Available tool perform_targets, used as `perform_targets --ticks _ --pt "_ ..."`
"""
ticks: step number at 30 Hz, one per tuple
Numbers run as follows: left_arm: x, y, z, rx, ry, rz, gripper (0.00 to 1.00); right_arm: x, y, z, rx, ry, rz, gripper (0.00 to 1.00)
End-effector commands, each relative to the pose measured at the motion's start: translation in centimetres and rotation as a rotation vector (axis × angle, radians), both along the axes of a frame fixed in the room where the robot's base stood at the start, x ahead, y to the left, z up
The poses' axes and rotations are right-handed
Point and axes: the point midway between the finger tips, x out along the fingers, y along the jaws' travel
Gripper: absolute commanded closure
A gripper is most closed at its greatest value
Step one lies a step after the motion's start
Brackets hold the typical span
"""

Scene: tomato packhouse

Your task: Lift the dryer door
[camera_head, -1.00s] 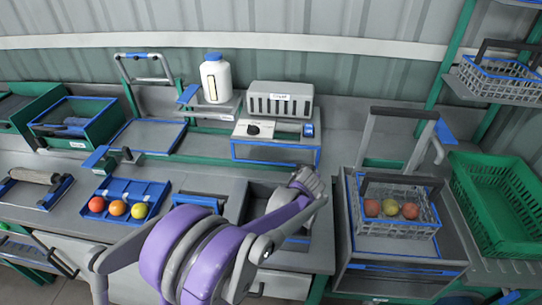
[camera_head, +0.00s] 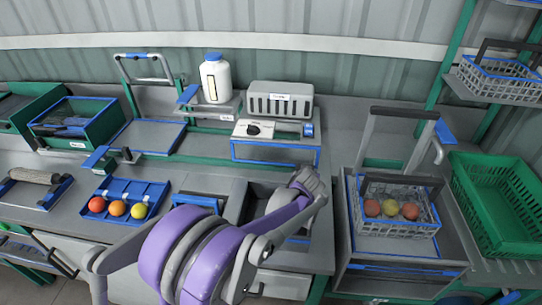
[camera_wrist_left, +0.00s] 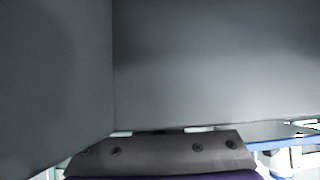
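No part is clearly readable as the dryer door. A grey slotted unit (camera_head: 280,101) with an unreadable label stands at the back, above a dial box (camera_head: 262,129) and a blue-framed front (camera_head: 275,152). At the right, an open-topped station has an upright frame with a dark bar (camera_head: 404,113). My left gripper (camera_head: 307,182) is over the grey recess in the middle of the bench, short of both. Its fingertips are not distinct. In the left wrist view, plain grey surfaces fill the picture above my gripper's housing. My right gripper is not in view.
A wire basket (camera_head: 436,224) with tomatoes sits in the right station, beside a green crate (camera_head: 519,238). A blue tray (camera_head: 153,187) holds three fruits at left. A white bottle (camera_head: 216,80) stands behind. A green glass-topped box (camera_head: 104,132) is far left.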

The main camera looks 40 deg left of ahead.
Motion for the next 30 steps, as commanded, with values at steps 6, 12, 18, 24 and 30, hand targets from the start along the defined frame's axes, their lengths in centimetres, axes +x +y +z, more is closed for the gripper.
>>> perform_targets --ticks 6,12,18,24,30 --pt "-0.6 -0.2 0.7 0.008 -0.010 -0.003 1.00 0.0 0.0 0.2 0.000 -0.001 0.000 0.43" --pt "-1.4 -0.9 0.8 0.009 -0.009 -0.005 1.00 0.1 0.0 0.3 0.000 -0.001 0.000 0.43" --pt "-2.0 -1.3 0.7 0.005 -0.007 -0.004 1.00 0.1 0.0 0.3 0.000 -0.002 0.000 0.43" --pt "-2.4 -1.6 0.9 0.004 -0.007 -0.004 1.00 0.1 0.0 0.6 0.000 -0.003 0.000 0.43" --pt "-3.2 -2.1 1.4 0.002 -0.006 -0.004 1.00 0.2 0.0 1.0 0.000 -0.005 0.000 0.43"
